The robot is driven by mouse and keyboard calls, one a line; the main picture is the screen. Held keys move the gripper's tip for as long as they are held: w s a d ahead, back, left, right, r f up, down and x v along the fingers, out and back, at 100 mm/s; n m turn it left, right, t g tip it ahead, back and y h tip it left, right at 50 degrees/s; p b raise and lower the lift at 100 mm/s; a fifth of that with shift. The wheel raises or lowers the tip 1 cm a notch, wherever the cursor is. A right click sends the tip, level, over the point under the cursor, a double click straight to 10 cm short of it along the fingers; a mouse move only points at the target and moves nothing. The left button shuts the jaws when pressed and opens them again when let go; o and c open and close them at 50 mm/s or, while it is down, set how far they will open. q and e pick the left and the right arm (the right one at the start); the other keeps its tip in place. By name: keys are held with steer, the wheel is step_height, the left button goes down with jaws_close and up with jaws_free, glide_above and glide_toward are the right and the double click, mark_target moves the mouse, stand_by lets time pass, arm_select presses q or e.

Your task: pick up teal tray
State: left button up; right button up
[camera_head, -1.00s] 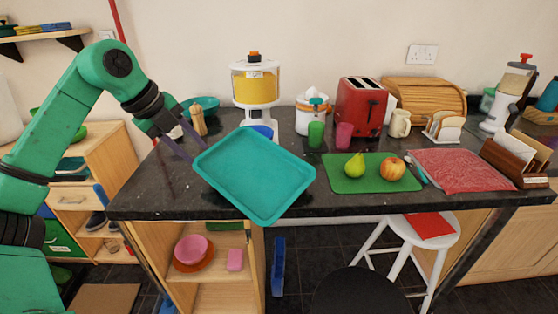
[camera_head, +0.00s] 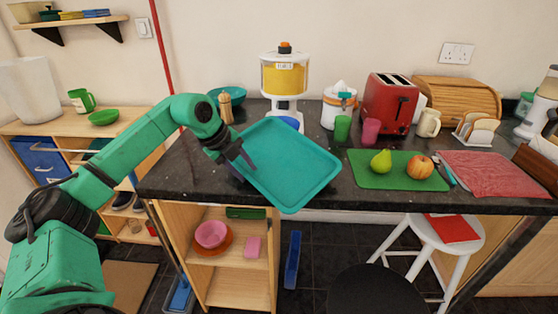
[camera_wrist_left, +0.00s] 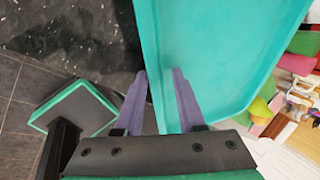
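The teal tray (camera_head: 290,160) is tilted and hangs out past the front edge of the dark counter, apparently raised above it. My left gripper (camera_head: 245,163) is at its left edge. In the left wrist view the teal tray (camera_wrist_left: 215,50) fills the upper middle, and the fingers of my left gripper (camera_wrist_left: 162,85) stand on either side of its rim, shut on it. The tray looks empty. My right gripper is not in view.
Behind the tray stand a yellow-filled dispenser (camera_head: 285,80) and a blue bowl (camera_head: 290,122). To the right are a green cup (camera_head: 342,128), a pink cup (camera_head: 371,131), a red toaster (camera_head: 390,103) and a green board (camera_head: 372,178) with fruit. A stool (camera_head: 456,238) stands at the front right.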

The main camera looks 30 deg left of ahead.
arm_select(q)
jaws_close()
steer(key=shift+r, duration=0.1)
stand_by(1.2)
